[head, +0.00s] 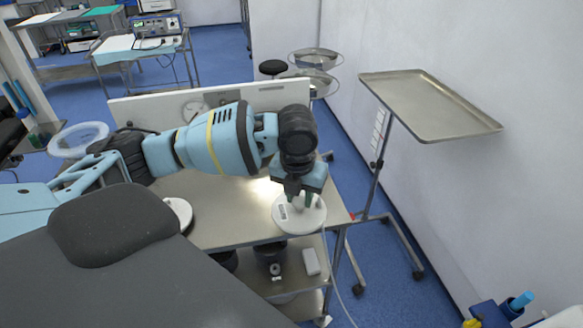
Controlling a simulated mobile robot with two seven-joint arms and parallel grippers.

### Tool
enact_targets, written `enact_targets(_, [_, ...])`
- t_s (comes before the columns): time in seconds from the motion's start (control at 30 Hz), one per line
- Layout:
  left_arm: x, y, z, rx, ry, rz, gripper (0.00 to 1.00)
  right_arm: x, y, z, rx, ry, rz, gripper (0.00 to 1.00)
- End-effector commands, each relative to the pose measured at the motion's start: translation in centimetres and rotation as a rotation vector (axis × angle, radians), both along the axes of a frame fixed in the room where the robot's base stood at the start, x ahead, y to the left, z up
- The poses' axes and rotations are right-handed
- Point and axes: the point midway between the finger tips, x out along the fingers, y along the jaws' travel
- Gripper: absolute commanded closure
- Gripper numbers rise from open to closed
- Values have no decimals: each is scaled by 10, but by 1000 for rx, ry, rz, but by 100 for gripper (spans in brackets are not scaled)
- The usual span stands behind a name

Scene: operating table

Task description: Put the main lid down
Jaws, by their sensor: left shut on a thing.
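A round white lid (285,222) with a small dark label is at the right end of the steel table, near its front edge. A thin pale tube runs from the lid's right side down past the table. A second round white piece (180,211) is farther left, partly hidden by my dark body. My right gripper is not in view.
The steel table (225,225) has bare top between the two white pieces and a low white panel (150,108) behind. Black canisters (270,251) and a white box (311,261) are below. A steel tray stand (430,100) stands right, near the wall.

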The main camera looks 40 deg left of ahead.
Motion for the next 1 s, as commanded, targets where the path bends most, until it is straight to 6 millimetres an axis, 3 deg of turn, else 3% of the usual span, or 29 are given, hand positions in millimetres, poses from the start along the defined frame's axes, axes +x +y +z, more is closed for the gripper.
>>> enact_targets(0.2, [40, 27, -6, -2, 1, 4, 100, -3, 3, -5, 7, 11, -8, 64])
enact_targets(0.5, [82, 55, -10, -2, 2, 1, 100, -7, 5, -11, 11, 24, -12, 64])
enact_targets(1.0, [99, 67, -13, 0, 1, 1, 100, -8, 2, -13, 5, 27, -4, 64])
